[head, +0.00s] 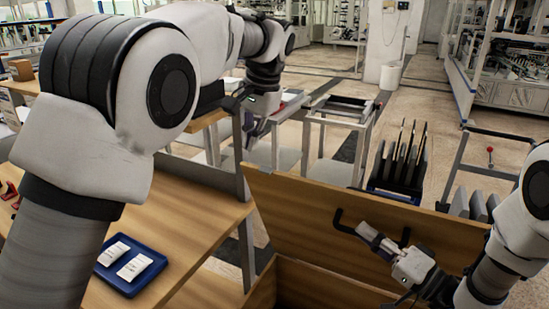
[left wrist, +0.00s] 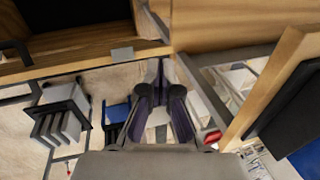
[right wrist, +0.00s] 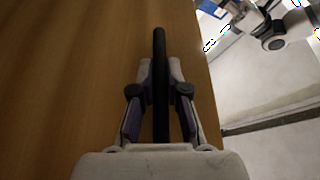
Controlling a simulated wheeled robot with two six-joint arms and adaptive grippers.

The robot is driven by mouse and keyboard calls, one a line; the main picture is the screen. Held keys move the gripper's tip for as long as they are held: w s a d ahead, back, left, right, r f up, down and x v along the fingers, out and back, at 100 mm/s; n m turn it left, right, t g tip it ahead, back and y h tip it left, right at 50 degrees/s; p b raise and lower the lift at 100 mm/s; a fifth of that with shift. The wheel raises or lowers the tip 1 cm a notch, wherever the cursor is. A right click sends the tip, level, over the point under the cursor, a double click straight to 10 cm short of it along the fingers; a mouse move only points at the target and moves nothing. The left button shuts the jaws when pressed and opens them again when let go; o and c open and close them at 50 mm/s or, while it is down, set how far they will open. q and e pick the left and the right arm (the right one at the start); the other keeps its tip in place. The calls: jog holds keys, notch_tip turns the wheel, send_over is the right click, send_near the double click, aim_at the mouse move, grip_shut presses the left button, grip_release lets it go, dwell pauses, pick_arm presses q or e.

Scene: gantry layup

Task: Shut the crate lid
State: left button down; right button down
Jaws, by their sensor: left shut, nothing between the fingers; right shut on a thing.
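The crate lid (head: 300,213) is a wooden panel that stands raised and tilted at the crate (head: 262,288), whose open top shows at the bottom of the head view. A black bar handle (head: 340,221) is on the lid's face. My right gripper (head: 378,238) is shut on this handle; in the right wrist view the black bar (right wrist: 160,60) runs between its fingers (right wrist: 160,95), with the wooden lid (right wrist: 75,70) behind. My left gripper (head: 257,130) is shut and empty, away from the lid, beyond the wooden table. Its closed fingers show in the left wrist view (left wrist: 160,75).
A wooden table (head: 190,222) at left holds a blue tray (head: 128,283) with two white packs. Behind the lid stand a dark rack with upright plates (head: 398,170) and a metal-framed cart (head: 340,125). Open floor (head: 415,105) lies beyond.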

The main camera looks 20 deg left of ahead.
pick_arm(q)
jog(key=w+d+r+h, duration=0.3)
jog(key=w+d+r, duration=0.15)
jog(key=r, duration=0.25)
jog(key=shift+n, duration=0.5)
jog(key=s+f, duration=0.1)
jog(key=f, duration=0.6)
jog(key=s+f, duration=0.1)
jog(key=f, duration=0.3)
jog(key=shift+s+f, duration=0.3)
pick_arm(e)
jog(key=shift+s, duration=0.1)
pick_arm(q)
jog(key=shift+s+f, duration=0.15)
